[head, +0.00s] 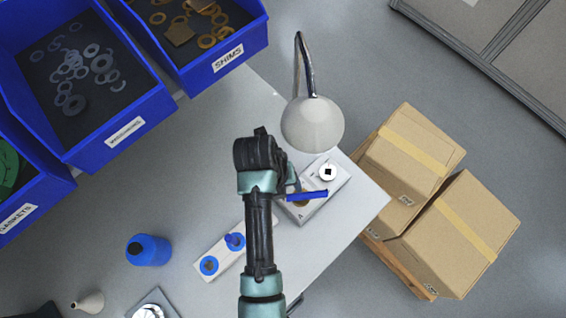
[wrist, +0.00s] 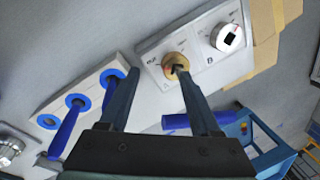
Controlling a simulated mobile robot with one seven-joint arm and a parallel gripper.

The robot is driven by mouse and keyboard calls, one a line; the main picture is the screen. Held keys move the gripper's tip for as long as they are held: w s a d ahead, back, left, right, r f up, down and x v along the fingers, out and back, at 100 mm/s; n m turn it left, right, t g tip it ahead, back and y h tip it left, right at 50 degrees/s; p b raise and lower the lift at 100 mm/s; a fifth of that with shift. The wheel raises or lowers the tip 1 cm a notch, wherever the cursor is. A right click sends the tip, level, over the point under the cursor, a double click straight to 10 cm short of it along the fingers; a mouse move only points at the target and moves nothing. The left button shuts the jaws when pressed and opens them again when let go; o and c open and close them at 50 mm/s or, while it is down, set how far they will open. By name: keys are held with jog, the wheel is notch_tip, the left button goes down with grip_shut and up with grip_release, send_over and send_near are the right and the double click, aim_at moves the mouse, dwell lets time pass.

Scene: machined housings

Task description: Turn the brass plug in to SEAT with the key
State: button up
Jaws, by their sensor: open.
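The grey housing block (head: 337,190) (wrist: 235,68) lies near the table's right corner. The brass plug (wrist: 175,66) is set in its face with a dark slot or stem at its centre; its dial marks are too small to read. A silver plug with a square socket (head: 328,172) (wrist: 227,38) sits beside it. A key's blue crossbar handle (head: 307,195) (wrist: 190,122) is over the housing on the brass plug's side; my finger hides its stem, so I cannot tell how it meets the plug. My gripper (head: 293,186) (wrist: 158,75) is open, its fingertips close to the brass plug.
A white rack (wrist: 100,92) with blue-ringed holes holds another blue-handled key (wrist: 66,130). A lamp (head: 312,124) stands close behind the housing. Cardboard boxes (head: 460,235) are off the table's right edge. Blue bins (head: 135,135) stand left, with a blue bottle (head: 149,250) below.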

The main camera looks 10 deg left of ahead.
notch_tip(320, 180, up, 13)
jog(key=a+p, duration=0.2)
jog(key=p, duration=0.2)
jog(key=shift+s+a+f, duration=0.2)
jog(key=shift+s, duration=0.25)
dwell(0.4)
